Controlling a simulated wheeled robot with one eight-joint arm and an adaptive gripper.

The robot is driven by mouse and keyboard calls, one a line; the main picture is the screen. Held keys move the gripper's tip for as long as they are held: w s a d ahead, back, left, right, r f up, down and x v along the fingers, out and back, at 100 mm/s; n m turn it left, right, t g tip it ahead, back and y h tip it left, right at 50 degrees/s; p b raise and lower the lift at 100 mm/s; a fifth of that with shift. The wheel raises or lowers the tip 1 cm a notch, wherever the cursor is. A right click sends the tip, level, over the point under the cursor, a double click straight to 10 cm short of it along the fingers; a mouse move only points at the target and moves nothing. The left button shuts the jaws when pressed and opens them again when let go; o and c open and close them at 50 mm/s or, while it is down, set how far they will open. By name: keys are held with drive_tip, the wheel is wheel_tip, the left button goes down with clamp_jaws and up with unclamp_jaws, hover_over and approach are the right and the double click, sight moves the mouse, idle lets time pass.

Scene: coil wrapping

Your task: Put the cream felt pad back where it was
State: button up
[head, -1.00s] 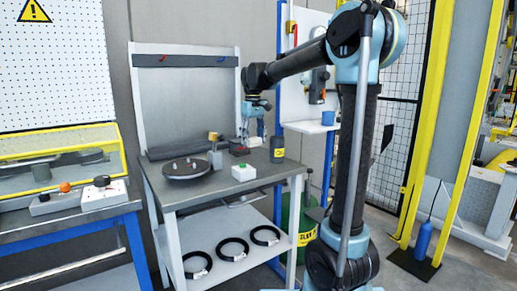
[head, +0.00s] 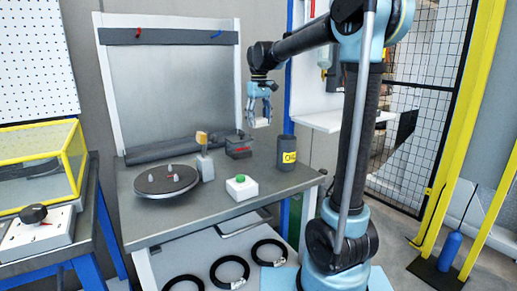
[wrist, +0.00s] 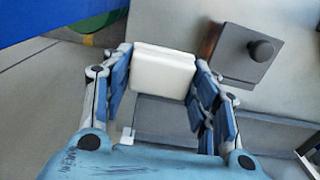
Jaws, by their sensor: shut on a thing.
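The cream felt pad (wrist: 165,72) is a pale, thick block between the blue fingers of my gripper (wrist: 162,88) in the wrist view. My gripper is shut on it, with a finger on each side. In the head view, my gripper (head: 260,116) points down and holds the pad (head: 262,123) above the back right of the grey bench (head: 222,208).
A dark box with red on it (head: 238,147), a grey block with an orange-yellow top (head: 205,165), a round turntable with pegs (head: 166,181) and a white green-button box (head: 241,188) stand on the bench. Black coils (head: 229,272) lie on the lower shelf. Bare bench lies at front right.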

sight(259, 148)
drive_tip(key=shift+w+d, duration=0.15)
drive_tip(key=shift+w, duration=0.1)
drive_tip(key=shift+f, duration=0.1)
drive_tip(key=shift+s+f, duration=0.1)
drive_tip(key=shift+f, duration=4.8)
drive_tip(key=o, duration=0.9)
drive_tip(key=shift+o, duration=0.2)
wheel_tip(259, 148, up, 12)
drive_tip(key=shift+r, duration=0.1)
